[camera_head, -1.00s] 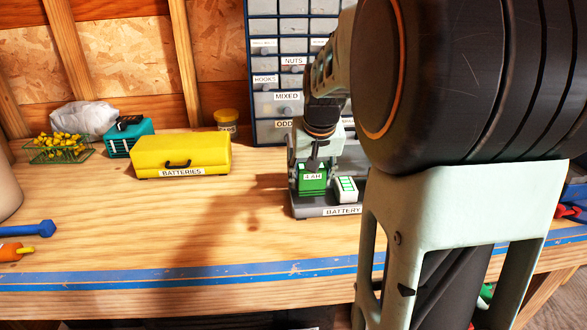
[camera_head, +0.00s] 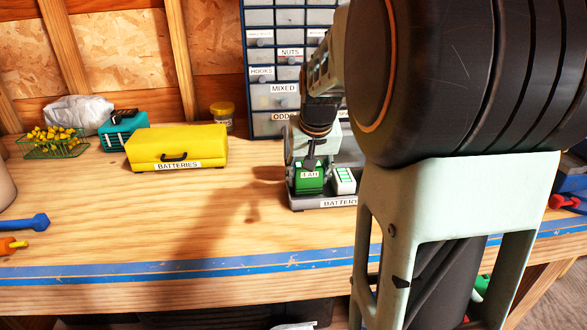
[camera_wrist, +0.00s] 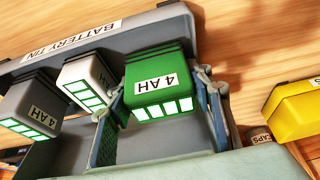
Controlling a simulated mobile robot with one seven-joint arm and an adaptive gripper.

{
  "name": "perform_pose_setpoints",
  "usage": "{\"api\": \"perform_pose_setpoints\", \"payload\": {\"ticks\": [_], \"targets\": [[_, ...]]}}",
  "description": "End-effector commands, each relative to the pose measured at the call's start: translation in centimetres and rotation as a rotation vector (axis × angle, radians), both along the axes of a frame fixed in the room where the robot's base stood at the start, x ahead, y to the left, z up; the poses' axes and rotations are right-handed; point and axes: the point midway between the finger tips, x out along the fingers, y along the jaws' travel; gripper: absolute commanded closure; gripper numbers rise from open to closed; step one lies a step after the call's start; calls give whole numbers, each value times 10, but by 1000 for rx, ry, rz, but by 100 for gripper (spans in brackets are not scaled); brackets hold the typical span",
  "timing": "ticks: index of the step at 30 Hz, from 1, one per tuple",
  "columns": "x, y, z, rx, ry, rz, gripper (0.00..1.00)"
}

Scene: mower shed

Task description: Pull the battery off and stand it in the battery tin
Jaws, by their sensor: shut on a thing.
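The green 4 AH battery (camera_head: 309,184) is upright at the left end of the grey battery tin (camera_head: 325,203). In the wrist view, the battery (camera_wrist: 158,68) sits between both fingers of my gripper (camera_wrist: 162,90), which is shut on it. My gripper (camera_head: 309,165) comes down from above in the head view.
A yellow BATTERIES box (camera_head: 177,148) stands left of the tin, with bare bench between. A yellow-lidded jar (camera_head: 222,116) and a drawer cabinet (camera_head: 285,75) are behind. A teal case (camera_head: 123,135) and a blue tool (camera_head: 25,223) are further left. My arm hides the right side.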

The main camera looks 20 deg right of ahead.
Motion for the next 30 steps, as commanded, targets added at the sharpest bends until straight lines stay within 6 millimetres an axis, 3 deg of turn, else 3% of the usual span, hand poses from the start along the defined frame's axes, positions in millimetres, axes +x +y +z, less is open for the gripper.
{"api": "perform_pose_setpoints", "payload": {"ticks": [17,18,23,30], "targets": [[1,0,-7,-1,-2,0,86],[1,0,-6,-1,-2,0,48],[1,0,-6,0,-2,0,32],[0,1,-6,0,-1,1,32]]}}
